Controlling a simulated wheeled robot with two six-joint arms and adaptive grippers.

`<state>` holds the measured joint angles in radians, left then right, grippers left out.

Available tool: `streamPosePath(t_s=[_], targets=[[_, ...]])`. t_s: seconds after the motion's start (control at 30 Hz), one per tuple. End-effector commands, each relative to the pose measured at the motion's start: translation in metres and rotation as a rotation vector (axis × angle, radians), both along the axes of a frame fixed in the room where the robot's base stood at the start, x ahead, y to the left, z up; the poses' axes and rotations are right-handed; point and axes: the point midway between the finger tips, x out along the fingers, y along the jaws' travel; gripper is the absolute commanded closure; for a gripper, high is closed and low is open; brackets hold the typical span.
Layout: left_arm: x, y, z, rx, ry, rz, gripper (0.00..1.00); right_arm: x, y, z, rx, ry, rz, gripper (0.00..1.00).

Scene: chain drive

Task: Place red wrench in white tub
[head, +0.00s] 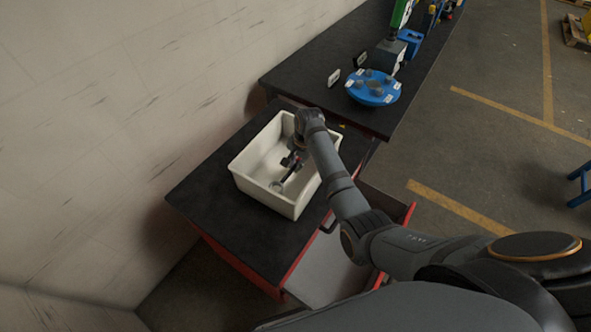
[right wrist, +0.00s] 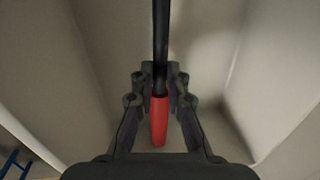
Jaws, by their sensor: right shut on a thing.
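The white tub (head: 268,196) stands on the black top of a red cabinet, left of centre in the head view. My right gripper (head: 291,164) reaches down into the tub. It is shut on the red wrench (head: 280,185), whose open end points toward the near side of the tub. In the right wrist view, the gripper fingers (right wrist: 160,77) close around the wrench's dark shaft, with the red handle (right wrist: 159,122) between them. Pale tub walls (right wrist: 55,70) surround it there. Whether the wrench touches the tub floor cannot be told. My left gripper is not in view.
The cabinet's black top (head: 205,190) is bare left of the tub. An open drawer (head: 330,268) juts out below my right arm. A second black table behind holds a blue round stand (head: 372,88) and small white signs. A wall runs along the left.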

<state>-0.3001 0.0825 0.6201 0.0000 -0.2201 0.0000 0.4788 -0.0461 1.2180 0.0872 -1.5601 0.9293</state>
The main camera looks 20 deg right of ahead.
Motion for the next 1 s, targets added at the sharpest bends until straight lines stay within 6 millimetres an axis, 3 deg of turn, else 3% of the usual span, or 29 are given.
streamPosePath(t_s=[0.2, 0.57, 0.6, 0.73, 1.0], targets=[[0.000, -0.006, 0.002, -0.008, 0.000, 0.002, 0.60, -0.001, 0.000, -0.032, 0.000, 0.002, -0.001, 1.00], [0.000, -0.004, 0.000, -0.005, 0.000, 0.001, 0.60, 0.000, 0.000, -0.038, -0.001, 0.001, 0.000, 1.00], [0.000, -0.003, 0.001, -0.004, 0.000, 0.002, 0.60, -0.001, 0.000, -0.039, 0.000, 0.002, -0.001, 0.83], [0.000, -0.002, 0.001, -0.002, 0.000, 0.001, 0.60, -0.001, 0.000, -0.038, 0.000, 0.003, -0.001, 0.66], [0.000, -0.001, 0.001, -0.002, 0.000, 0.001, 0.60, -0.001, 0.000, -0.038, 0.000, 0.003, -0.001, 0.63]])
